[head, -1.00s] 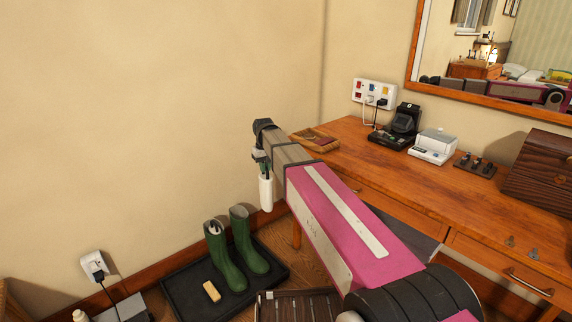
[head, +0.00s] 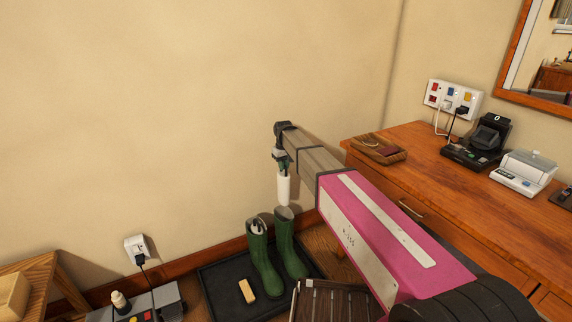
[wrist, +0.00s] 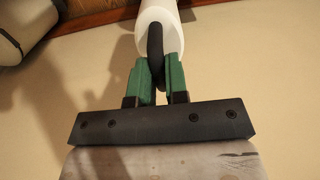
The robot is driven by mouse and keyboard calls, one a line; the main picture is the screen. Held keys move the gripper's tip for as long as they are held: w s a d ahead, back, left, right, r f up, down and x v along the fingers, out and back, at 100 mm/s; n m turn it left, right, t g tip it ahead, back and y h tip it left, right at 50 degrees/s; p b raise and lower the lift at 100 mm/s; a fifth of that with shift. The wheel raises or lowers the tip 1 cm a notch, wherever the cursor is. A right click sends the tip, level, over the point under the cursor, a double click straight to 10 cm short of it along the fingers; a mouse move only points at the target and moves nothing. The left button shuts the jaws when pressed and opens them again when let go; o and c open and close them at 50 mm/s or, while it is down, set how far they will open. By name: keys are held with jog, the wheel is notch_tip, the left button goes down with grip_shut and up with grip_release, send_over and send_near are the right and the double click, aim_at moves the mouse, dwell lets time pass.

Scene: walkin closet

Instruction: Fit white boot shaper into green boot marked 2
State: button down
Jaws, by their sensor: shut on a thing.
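My gripper (wrist: 158,82), with green fingers, is shut on the dark loop handle of the white boot shaper (wrist: 160,22). In the head view the white shaper (head: 284,190) hangs upright below my gripper (head: 281,164), its lower end just above the right green boot (head: 289,250). They look apart, though depth is hard to judge. That boot's opening faces up. The left green boot (head: 262,262) stands beside it with a small pale and dark thing in its top. I cannot read a number on either boot.
The boots stand on a black tray (head: 215,285) with a tan block (head: 247,291). A wooden desk (head: 425,150) with devices is at the right. A slatted wooden piece (head: 328,300) lies in front. A grey box (head: 140,305) is at lower left. The wall is close behind.

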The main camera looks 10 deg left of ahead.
jog(key=shift+f, duration=13)
jog(key=shift+c, duration=2.4)
grip_release()
jog(key=shift+r, duration=6.95)
